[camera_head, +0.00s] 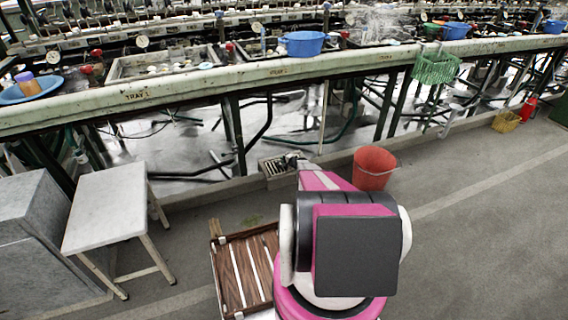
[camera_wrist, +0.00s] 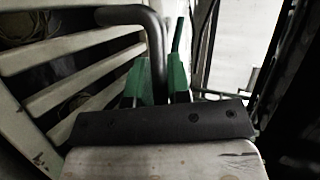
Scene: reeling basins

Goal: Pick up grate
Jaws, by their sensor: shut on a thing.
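The grate (camera_head: 270,170), a small frame with pale slats and dark gaps, lies low by the floor ledge under the long bench. In the wrist view its pale slats (camera_wrist: 75,45) fill the left side. A dark grey bent bar (camera_wrist: 130,13), seemingly the grate's handle, runs down between the green fingers of my gripper (camera_wrist: 158,82). The fingers are shut on this bar. In the head view my arm hides part of the grate, and the fingertips are hard to make out. I cannot tell whether the grate touches the floor.
A red bucket (camera_head: 374,168) stands just right of the grate. The long bench (camera_head: 200,87) and its legs run above and behind it. A brown slatted crate (camera_head: 240,270) and a white stool (camera_head: 105,205) are at left.

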